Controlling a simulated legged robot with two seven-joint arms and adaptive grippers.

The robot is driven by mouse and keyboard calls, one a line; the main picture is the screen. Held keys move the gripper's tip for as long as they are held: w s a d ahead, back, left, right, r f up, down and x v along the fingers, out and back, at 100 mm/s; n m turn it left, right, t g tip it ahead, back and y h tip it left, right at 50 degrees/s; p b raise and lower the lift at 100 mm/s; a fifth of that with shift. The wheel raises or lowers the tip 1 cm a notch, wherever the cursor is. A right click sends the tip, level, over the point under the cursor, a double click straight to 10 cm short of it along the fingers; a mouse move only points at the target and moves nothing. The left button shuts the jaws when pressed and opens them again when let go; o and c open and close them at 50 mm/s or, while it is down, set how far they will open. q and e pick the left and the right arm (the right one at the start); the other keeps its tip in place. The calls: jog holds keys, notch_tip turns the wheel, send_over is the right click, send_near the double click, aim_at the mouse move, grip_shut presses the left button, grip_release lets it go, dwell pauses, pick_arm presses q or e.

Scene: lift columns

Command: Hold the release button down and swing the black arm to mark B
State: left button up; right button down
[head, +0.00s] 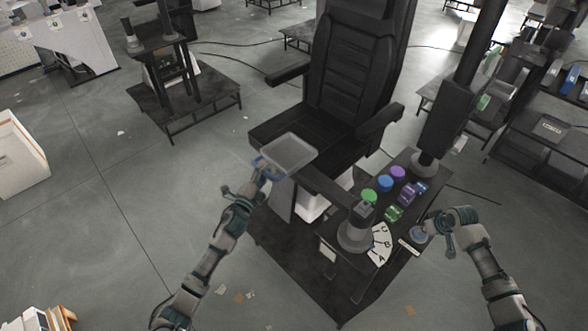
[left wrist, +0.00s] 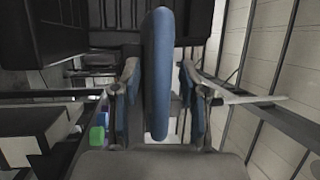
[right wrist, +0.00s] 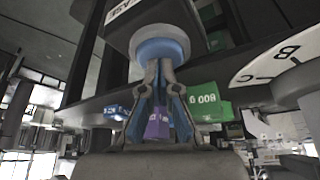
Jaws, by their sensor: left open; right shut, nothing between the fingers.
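The black arm (head: 322,186) runs from a grey round post (head: 355,236) up-left to a grey tray (head: 287,153) with a blue handle (head: 262,168). My left gripper (head: 266,172) is open at the handle; in the left wrist view the blue handle bar (left wrist: 158,75) stands between its fingers, with gaps on both sides. A white dial (head: 381,246) beside the post carries marks A, B and C. My right gripper (head: 431,230) is shut and empty at the blue round release button (right wrist: 162,52). Its fingertips meet the button's edge in the right wrist view; whether it is pressed in is unclear.
A black chair (head: 358,75) stands behind the arm. Green, blue and purple knobs (head: 385,183) and small labelled blocks (head: 407,195) crowd the side panel. A tall black column (head: 445,115) rises behind them. The floor on the left is mostly clear.

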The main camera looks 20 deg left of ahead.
pick_arm(q)
jog(key=shift+c, duration=0.2)
grip_shut()
jog(key=shift+s+f, duration=0.1)
jog(key=shift+s, duration=0.35)
pick_arm(e)
jog(key=shift+s+a, duration=0.1)
jog(key=shift+a, duration=0.05)
pick_arm(q)
jog(key=s+d+n+g+y, duration=0.1)
jog(key=s+n+y, duration=0.5)
jog(key=s, duration=1.1)
jog(key=shift+s+y, duration=0.15)
jog(key=shift+y, duration=1.75)
jog(key=shift+f, duration=0.15)
